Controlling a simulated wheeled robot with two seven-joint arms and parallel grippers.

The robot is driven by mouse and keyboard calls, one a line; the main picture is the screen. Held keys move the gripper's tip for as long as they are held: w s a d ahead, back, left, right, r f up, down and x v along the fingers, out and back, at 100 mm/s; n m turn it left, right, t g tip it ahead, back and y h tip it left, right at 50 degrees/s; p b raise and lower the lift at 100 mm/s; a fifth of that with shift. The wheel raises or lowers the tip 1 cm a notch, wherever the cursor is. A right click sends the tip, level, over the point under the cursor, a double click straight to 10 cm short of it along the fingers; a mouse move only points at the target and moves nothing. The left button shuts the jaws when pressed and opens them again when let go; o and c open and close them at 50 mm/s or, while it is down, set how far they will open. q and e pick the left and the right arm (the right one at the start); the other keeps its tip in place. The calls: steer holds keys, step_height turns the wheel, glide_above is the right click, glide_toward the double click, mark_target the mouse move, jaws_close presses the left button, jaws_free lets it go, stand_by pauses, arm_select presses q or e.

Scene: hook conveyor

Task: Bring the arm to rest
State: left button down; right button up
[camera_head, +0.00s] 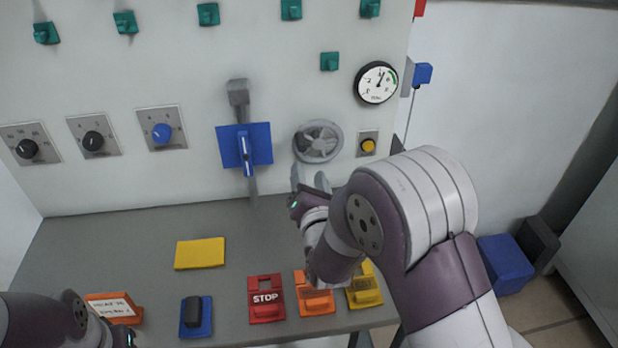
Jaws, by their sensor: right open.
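My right arm comes in from the lower right and bends at a large white and purple elbow. My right gripper (308,180) is open, with no object visible between its fingers. It is in front of the panel, just below the grey fan-like wheel (318,142) and above the back of the grey table; whether it touches the panel I cannot tell. My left arm shows at the bottom left corner. Only the edge of my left gripper (126,337) shows there, and its fingers are cut off by the frame.
The grey table (120,240) holds a yellow plate (200,253), a red STOP block (266,298), an orange block (315,300), a yellow block (366,292) and a blue block (196,317). A blue lever plate (230,148) and knobs are on the panel. A blue box (505,264) is at right.

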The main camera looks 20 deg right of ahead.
stand_by(0.3)
steer(key=s+a+f+m+g+y+p, duration=0.1)
steer(key=s+a+f+m+g+y, duration=0.15)
steer(key=f+m+g, duration=0.4)
steer(key=s+a+f+m+g+y, duration=0.15)
steer(key=s+f+m, duration=0.25)
steer(key=m, duration=0.5)
steer(key=s+m+g+p, duration=0.1)
steer(key=s+m+g, duration=0.3)
steer(key=s+m, duration=0.1)
steer(key=s+a+m+g+p, duration=0.1)
steer(key=s+m+g, duration=0.1)
steer(key=s+m, duration=0.1)
steer(key=shift+r+p, duration=0.35)
steer(key=s+r+m+g+p, duration=0.2)
steer(key=s+r+m+p, duration=0.1)
steer(key=s+r, duration=0.1)
steer(key=shift+d+r, duration=0.4)
steer(key=shift+r, duration=0.4)
